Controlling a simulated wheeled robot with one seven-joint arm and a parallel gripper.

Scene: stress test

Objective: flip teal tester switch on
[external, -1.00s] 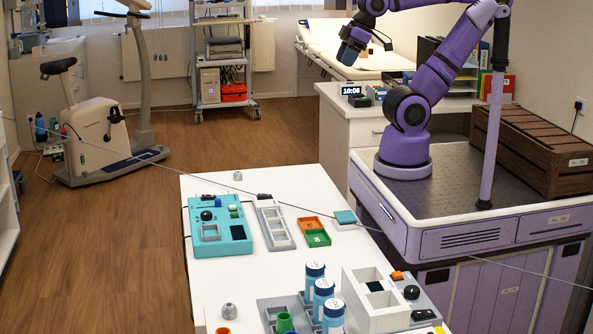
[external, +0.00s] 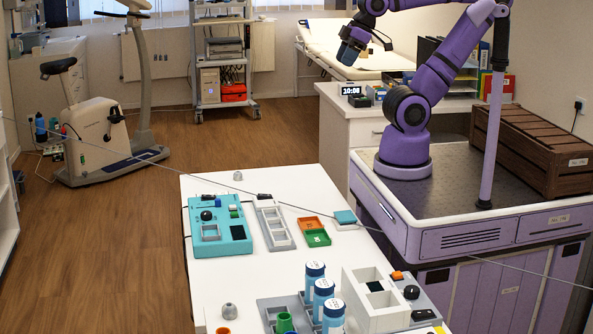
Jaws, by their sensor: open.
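The teal tester (external: 221,232) lies flat on the far left part of the white table (external: 275,180). It carries a black knob, small buttons, a grey square recess and a dark panel; its switch is too small to make out, so its position cannot be told. My gripper (external: 347,52) is raised at the upper middle, well above and to the right of the tester, far from touching it. Its fingers are small and dark here, with nothing visible held in them.
A thin cable crosses the view above the table.

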